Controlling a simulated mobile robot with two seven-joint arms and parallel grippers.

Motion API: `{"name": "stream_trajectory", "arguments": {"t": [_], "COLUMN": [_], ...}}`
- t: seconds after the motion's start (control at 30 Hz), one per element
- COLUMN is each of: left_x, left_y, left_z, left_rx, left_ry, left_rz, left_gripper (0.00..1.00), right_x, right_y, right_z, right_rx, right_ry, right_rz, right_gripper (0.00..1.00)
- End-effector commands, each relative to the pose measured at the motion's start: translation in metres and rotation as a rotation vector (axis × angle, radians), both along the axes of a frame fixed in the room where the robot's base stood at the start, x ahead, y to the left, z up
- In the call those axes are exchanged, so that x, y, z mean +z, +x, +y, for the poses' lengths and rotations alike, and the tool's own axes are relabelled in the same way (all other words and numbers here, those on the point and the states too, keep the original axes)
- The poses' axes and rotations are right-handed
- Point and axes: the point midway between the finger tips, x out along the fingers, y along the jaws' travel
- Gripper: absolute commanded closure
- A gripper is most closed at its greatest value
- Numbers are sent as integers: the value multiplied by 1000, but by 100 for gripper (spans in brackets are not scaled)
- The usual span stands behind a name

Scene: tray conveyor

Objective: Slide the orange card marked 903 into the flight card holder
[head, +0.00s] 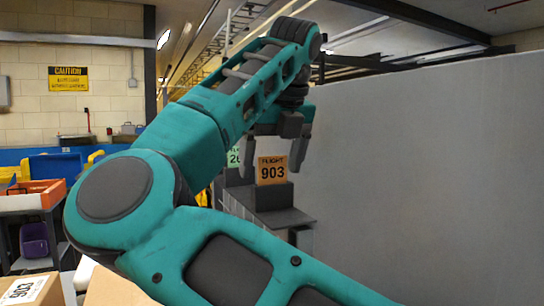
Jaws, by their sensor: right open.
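The orange card (272,170) marked FLIGHT 903 stands upright on a dark grey block (270,197) near the middle of the head view. My right gripper (271,173) points down with its fingers apart. In the picture its fingers lie on either side of the card; I cannot tell whether they are level with it in depth or touch it. The card's lower edge meets the grey block. I cannot make out the flight card holder for sure. My left gripper is not in view.
A green card (233,157), partly covered by my arm, stands left of the orange one. Grey steps (285,218) lie below the block. A large grey panel (430,170) fills the right. Cardboard boxes (30,290) and an orange-edged bin (35,197) stand at the left.

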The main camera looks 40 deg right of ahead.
Motion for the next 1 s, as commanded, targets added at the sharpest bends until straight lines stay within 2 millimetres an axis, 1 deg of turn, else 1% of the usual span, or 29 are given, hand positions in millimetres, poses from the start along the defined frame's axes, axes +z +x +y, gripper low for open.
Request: {"name": "stream_trajectory", "arguments": {"t": [0.17, 0.2, 0.8, 1.0], "left_x": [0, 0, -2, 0], "left_y": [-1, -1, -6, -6], "left_z": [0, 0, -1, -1], "left_rx": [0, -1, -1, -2], "left_ry": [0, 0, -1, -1], "left_rz": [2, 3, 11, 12], "left_gripper": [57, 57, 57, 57], "right_x": [0, 0, 1, 3], "right_y": [0, 0, 0, 0], "right_z": [0, 0, 0, 0], "right_rx": [0, 0, -1, 0], "right_ry": [0, 0, 0, 0], "right_rz": [0, 0, 0, 0], "right_gripper": [13, 15, 72, 72]}}
